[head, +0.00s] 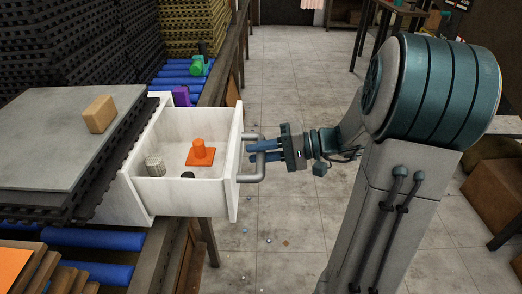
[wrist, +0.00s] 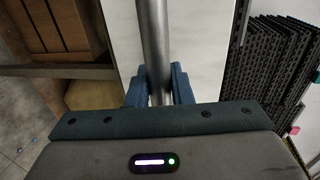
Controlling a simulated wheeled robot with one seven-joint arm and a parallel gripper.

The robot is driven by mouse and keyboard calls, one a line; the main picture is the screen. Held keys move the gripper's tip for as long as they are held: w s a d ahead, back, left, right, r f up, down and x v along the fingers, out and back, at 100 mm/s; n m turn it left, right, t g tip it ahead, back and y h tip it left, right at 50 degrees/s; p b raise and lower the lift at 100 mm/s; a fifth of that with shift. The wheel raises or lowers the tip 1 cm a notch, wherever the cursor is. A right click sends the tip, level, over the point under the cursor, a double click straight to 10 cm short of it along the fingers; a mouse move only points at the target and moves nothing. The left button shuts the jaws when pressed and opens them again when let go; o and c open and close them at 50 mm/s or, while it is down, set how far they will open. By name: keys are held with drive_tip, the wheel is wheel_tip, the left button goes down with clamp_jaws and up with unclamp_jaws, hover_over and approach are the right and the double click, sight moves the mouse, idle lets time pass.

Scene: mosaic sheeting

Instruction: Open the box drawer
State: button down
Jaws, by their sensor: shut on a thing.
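The white box drawer (head: 178,190) is pulled well out of the white box, so its inside shows in the head view. Its front panel (head: 234,165) faces my arm. The grey bar handle (head: 253,179) sticks out from that panel. My gripper (head: 265,152) is at the handle, its blue fingers shut on the bar. In the wrist view the handle (wrist: 155,50) runs between the two fingers (wrist: 160,88). An orange piece (head: 201,153), a ribbed pale cylinder (head: 155,165) and a small dark item (head: 188,175) are in the drawer.
A grey board (head: 60,130) with a tan block (head: 99,114) lies over dark mats on the box. Blue rollers (head: 95,240) run beneath. Stacked dark mats (head: 70,45) stand behind. The tiled floor (head: 290,235) is mostly clear, with small scattered bits.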

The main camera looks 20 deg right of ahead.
drive_tip(key=c, duration=1.3)
unclamp_jaws()
drive_tip(key=shift+d, duration=0.15)
drive_tip(key=shift+s+d+r, duration=0.15)
drive_tip(key=shift+d, duration=0.2)
drive_tip(key=p+v, duration=0.1)
drive_tip(key=v, duration=1.2)
drive_tip(key=shift+p, duration=0.35)
drive_tip(key=shift+a, duration=0.1)
